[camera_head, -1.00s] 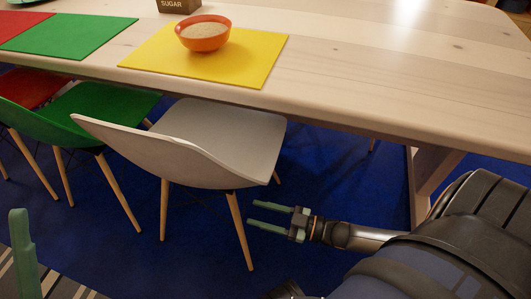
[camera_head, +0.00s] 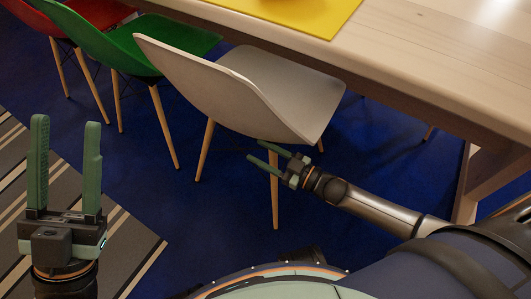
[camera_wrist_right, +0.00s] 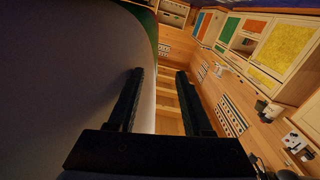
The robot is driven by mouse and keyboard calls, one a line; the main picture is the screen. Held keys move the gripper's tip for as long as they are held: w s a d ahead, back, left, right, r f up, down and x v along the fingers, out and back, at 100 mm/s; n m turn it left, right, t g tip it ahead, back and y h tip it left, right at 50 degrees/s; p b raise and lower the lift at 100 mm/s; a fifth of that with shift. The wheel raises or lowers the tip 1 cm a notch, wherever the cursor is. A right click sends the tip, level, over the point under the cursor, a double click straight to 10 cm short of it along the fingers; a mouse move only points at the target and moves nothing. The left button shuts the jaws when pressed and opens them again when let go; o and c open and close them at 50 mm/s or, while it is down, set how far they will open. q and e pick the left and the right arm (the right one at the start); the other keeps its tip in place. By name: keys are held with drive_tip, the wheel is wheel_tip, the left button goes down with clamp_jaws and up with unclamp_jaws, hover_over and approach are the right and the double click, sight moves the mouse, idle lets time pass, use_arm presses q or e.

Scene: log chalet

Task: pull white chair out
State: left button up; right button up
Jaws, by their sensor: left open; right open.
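The white chair (camera_head: 290,85) stands in the middle of the head view, its seat partly under the table edge and its curved backrest (camera_head: 195,80) towards me. In the right wrist view, a large pale surface (camera_wrist_right: 60,80), apparently the chair, fills the left beside the open fingers (camera_wrist_right: 160,72). My left gripper (camera_head: 66,122) is open, empty and upright at lower left, apart from the chair.
The wooden table (camera_head: 430,70) with a yellow mat (camera_head: 300,12) runs along the top right. A green chair (camera_head: 130,40) and a red chair (camera_head: 85,12) stand to the left. A striped rug (camera_head: 130,235) lies at lower left. Blue floor (camera_head: 205,225) is clear in front of the chair.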

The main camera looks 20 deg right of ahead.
drive_tip(key=shift+c, duration=0.2)
clamp_jaws()
idle(1.1)
